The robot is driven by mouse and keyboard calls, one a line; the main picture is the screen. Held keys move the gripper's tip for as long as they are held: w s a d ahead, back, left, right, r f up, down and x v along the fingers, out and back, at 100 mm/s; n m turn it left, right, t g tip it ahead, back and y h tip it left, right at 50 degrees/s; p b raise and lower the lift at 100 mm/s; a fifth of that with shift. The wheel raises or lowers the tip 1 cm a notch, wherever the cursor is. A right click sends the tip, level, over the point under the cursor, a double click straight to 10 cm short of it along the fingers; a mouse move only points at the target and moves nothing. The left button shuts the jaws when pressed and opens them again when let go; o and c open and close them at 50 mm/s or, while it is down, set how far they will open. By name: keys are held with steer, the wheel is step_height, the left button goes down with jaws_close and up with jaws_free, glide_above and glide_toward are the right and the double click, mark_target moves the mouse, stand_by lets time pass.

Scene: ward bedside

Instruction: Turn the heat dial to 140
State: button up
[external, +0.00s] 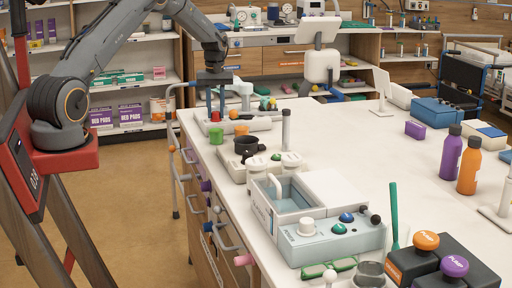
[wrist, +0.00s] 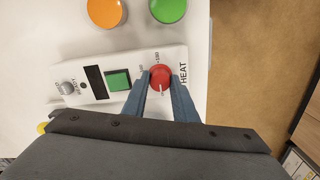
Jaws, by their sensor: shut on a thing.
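The red heat dial (wrist: 161,76) sits at the end of a white unit (wrist: 110,62) with the word HEAT beside it. My gripper (wrist: 161,86) is shut on the dial, one blue-grey finger on each side. A pale pointer line on the dial points toward the bottom of the wrist view. Small scale numbers stand around the dial, but I cannot read them surely. In the external view, my gripper (external: 215,108) reaches straight down over the red dial (external: 215,117) at the far left edge of the counter.
The unit also carries a green switch (wrist: 119,80), a dark slot and a grey knob (wrist: 67,88). An orange (wrist: 107,12) and a green (wrist: 168,10) round object stand close beside it. A black cup (external: 247,147) and a post (external: 286,128) stand nearer the external camera.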

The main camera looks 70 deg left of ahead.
mark_target(216, 112)
steer(key=shift+m, duration=0.3)
steer(key=m+b, duration=0.1)
steer(key=m, duration=0.3)
steer(key=shift+m+b, duration=0.3)
steer(key=shift+m, duration=0.1)
steer(key=m, duration=0.6)
steer(key=o, duration=1)
steer(key=shift+o, duration=0.2)
steer(key=shift+r+b, duration=1.45)
steer(key=shift+r, duration=2.5)
